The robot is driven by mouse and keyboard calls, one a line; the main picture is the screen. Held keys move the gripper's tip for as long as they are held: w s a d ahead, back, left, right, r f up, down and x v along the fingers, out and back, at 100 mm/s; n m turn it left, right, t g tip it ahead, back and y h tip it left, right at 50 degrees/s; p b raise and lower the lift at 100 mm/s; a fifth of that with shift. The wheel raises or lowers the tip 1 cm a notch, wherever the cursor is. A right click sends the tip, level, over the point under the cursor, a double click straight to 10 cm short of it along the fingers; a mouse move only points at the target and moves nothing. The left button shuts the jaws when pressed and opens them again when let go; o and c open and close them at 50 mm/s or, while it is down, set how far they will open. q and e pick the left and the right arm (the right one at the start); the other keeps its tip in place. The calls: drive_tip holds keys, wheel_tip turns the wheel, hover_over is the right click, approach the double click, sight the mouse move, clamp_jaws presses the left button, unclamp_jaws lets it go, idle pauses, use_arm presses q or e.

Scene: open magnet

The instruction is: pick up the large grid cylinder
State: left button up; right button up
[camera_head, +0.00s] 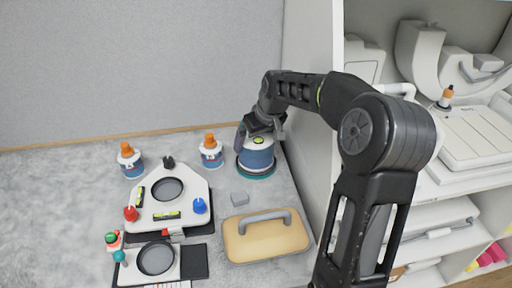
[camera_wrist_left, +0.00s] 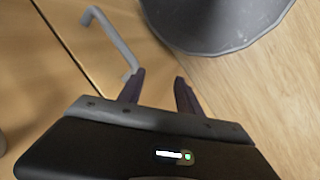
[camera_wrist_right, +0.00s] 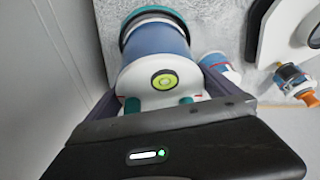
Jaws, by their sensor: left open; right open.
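The large cylinder (camera_head: 256,157) stands upright on the grey speckled surface, with a blue body, a white top bearing a yellow-green round bubble level, and a teal base ring. In the right wrist view the cylinder (camera_wrist_right: 156,55) lies between the fingers of my right gripper (camera_wrist_right: 163,97). My right gripper (camera_head: 261,133) is open around its upper part in the head view. Whether the fingers touch it cannot be told. No grid pattern can be made out. My left gripper (camera_wrist_left: 158,88) is open and empty, away from the surface, and out of the head view.
Two smaller orange-capped bottles (camera_head: 211,152) (camera_head: 130,161) stand left of the cylinder. A white shelf wall (camera_head: 306,100) rises close on the right.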

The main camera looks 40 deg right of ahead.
drive_tip(key=shift+c, duration=0.4)
drive_tip(key=c, duration=1.5)
drive_tip(key=shift+w+r, duration=0.15)
drive_tip(key=shift+c, duration=0.7)
wheel_tip(320, 180, up, 10)
drive_tip(key=shift+r+b, duration=0.1)
drive_tip(key=shift+b, duration=0.35)
